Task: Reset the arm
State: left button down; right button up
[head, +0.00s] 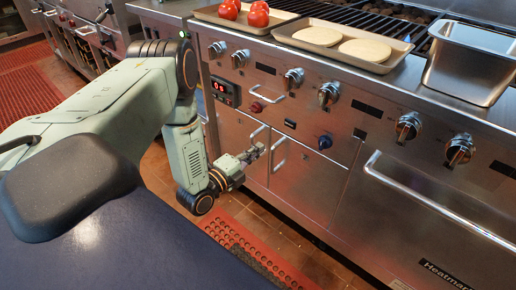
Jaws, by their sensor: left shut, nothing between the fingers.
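My left arm comes in from the left and bends down in front of the grill. My left gripper (254,152) is shut and empty. It points right, close to the small door handles (278,152) on the front of the steel char grill (330,190). I cannot tell whether it touches a handle. My right gripper is not in view.
Control knobs (329,94) stick out along the grill front, with a long oven handle (420,200) at the right. On top are a tray with tomatoes (229,9), a tray with two pale round patties or buns (365,50) and an empty steel pan (470,65). A red mat (250,245) lies on the floor.

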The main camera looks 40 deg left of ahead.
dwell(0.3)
pick_arm(q)
jog(key=s+d+f+n+g+y, duration=0.1)
jog(key=s+d+f+n+g, duration=0.5)
jog(key=s+f+n+g, duration=0.55)
jog(key=s+d+r+n+g+p, duration=0.1)
jog(key=s+d+n+g, duration=0.2)
jog(key=s, duration=0.7)
jog(key=s+d+r+n+g+p, duration=0.2)
jog(key=s+d+n+g, duration=0.1)
jog(key=s, duration=0.8)
jog(key=shift+s+d+r+n+y, duration=0.2)
jog(key=shift+d+r+n+y, duration=0.1)
jog(key=shift+d+n, duration=0.6)
jog(key=shift+g, duration=0.25)
